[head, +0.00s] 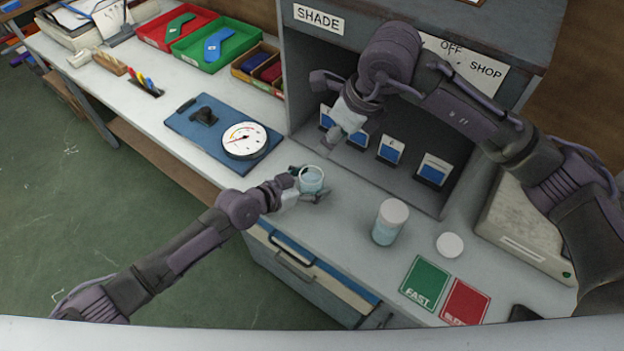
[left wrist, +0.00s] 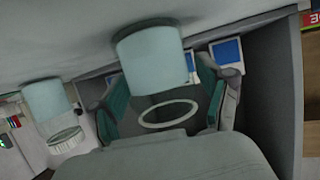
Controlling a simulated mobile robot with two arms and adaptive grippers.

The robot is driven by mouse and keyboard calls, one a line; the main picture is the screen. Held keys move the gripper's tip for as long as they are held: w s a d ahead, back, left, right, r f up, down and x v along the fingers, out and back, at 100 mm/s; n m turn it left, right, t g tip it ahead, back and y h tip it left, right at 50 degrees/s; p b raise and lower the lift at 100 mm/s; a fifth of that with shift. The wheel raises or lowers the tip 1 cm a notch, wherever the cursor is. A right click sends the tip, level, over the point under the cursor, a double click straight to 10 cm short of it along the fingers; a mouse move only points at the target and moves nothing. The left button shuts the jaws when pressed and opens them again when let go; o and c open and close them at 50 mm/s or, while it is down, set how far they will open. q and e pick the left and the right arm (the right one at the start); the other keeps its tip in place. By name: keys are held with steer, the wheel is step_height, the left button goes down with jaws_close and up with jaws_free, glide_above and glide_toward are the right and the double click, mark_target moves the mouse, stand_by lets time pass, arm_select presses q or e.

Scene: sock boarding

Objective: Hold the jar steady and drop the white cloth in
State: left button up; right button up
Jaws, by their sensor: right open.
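An open clear jar (head: 312,182) with pale blue liquid stands near the front edge of the counter. My left gripper (head: 306,186) has its fingers on both sides of it. In the left wrist view the jar (left wrist: 152,62) sits between the teal finger pads, which appear to touch the glass, and its round rim faces the palm. My right gripper (head: 334,140) is open above and behind the jar, in front of the shade box. I cannot make out a white cloth in either gripper or inside the jar.
A lidded jar (head: 390,222) and a loose white lid (head: 449,245) stand to the right. Green (head: 426,281) and red (head: 465,302) cards lie at the front. A blue board (head: 190,128) bears a round dial (head: 244,140). The grey shade box (head: 300,75) holds several blue-and-white cards.

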arm_select(q)
steer(key=shift+o, duration=0.3)
steer(key=v, duration=1.2)
